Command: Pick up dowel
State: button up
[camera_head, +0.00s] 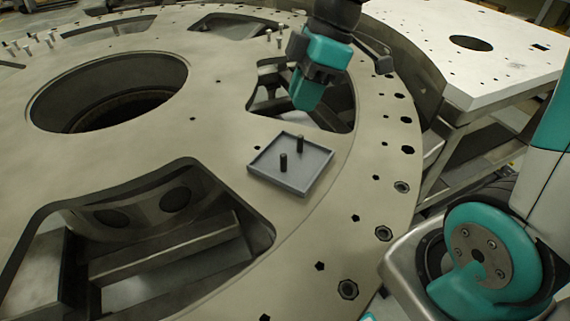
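Two dark dowels stand upright in a shallow grey square tray (310,178), one nearer the front (283,162) and one further back (300,144). The tray rests on the round turret plate (215,135), between two of its cut-outs. My gripper (306,97), teal and dark, points down over the cut-out behind the tray. It is apart from both dowels, above and beyond them in the picture. Its fingertips overlap in this view, so I cannot tell whether it is open or shut. No dowel shows in it.
Several silver pins stand on the plate at the far left (28,50), and a few more stand left of my gripper (280,38). The plate has a large round centre hole (110,95), large cut-outs and rim holes. A white table (490,60) stands at right.

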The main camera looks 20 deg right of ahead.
aim_at(284, 154)
jog(key=w+d+f+n, duration=0.3)
jog(key=w+d, duration=0.1)
jog(key=x, duration=1)
jog(key=shift+a+f, duration=0.25)
jog(key=shift+f, duration=0.1)
jog(key=shift+p+x, duration=0.3)
jog(key=shift+x, duration=2.65)
grip_shut()
